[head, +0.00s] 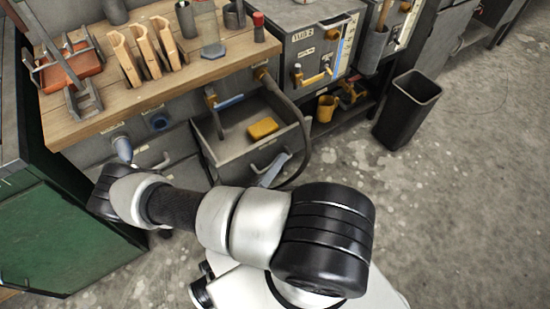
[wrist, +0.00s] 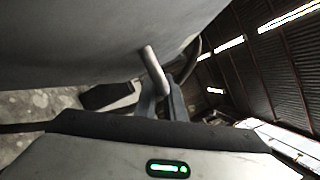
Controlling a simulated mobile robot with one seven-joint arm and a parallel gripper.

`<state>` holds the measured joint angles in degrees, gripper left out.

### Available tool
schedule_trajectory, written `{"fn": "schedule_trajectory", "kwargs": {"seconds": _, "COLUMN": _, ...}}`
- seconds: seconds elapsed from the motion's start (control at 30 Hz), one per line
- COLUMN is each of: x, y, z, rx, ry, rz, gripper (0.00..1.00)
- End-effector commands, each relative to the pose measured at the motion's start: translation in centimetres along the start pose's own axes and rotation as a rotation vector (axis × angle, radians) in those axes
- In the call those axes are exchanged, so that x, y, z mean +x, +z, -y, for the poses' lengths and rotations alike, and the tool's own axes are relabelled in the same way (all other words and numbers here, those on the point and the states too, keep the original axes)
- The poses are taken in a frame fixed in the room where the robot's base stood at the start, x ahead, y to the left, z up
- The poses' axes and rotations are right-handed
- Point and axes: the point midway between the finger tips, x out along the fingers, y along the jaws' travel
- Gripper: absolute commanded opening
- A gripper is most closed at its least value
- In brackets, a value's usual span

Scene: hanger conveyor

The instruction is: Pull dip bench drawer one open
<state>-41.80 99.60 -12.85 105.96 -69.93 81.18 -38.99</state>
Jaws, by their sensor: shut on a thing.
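The dip bench drawer (head: 238,170) is a grey drawer standing well open below the wooden bench top. A yellow block (head: 263,128) lies inside it. My gripper (head: 273,172) is at the drawer's front, mostly hidden behind my own arm; only bluish-grey finger parts show. In the wrist view my gripper (wrist: 163,108) is shut on the pale bar handle (wrist: 154,68), with the grey drawer front (wrist: 75,40) close above it. I cannot read a number on the drawer.
A dark hose (head: 305,135) curves down just right of the open drawer. A black bin (head: 407,105) stands on the floor further right. A green cabinet (head: 60,240) is at the left. Wooden pieces (head: 145,55) stand on the bench top (head: 105,115). Open floor lies at right.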

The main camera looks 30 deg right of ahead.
Motion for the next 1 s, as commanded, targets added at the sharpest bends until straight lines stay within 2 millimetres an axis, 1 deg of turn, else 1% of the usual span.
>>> {"fn": "schedule_trajectory", "kwargs": {"seconds": 0.27, "x": -0.1, "y": 0.0, "z": 0.0, "rx": 0.001, "ry": 0.001, "rz": 0.001, "gripper": 0.00}}
{"fn": "schedule_trajectory", "kwargs": {"seconds": 0.3, "x": -0.1, "y": 0.0, "z": 0.0, "rx": 0.001, "ry": 0.001, "rz": 0.001, "gripper": 0.13}}
{"fn": "schedule_trajectory", "kwargs": {"seconds": 0.4, "x": -0.1, "y": 0.0, "z": 0.0, "rx": 0.001, "ry": 0.001, "rz": 0.001, "gripper": 0.28}}
{"fn": "schedule_trajectory", "kwargs": {"seconds": 0.67, "x": -0.1, "y": 0.0, "z": 0.0, "rx": 0.001, "ry": 0.000, "rz": 0.000, "gripper": 0.28}}
{"fn": "schedule_trajectory", "kwargs": {"seconds": 0.77, "x": -0.4, "y": 0.0, "z": 0.0, "rx": 0.001, "ry": 0.001, "rz": 0.001, "gripper": 0.28}}
{"fn": "schedule_trajectory", "kwargs": {"seconds": 0.87, "x": -1.5, "y": 0.1, "z": -0.1, "rx": 0.002, "ry": 0.002, "rz": 0.001, "gripper": 0.28}}
{"fn": "schedule_trajectory", "kwargs": {"seconds": 0.97, "x": -3.5, "y": 0.1, "z": -0.1, "rx": 0.002, "ry": 0.003, "rz": 0.002, "gripper": 0.28}}
{"fn": "schedule_trajectory", "kwargs": {"seconds": 1.0, "x": -4.4, "y": 0.1, "z": -0.1, "rx": 0.002, "ry": 0.005, "rz": 0.001, "gripper": 0.28}}
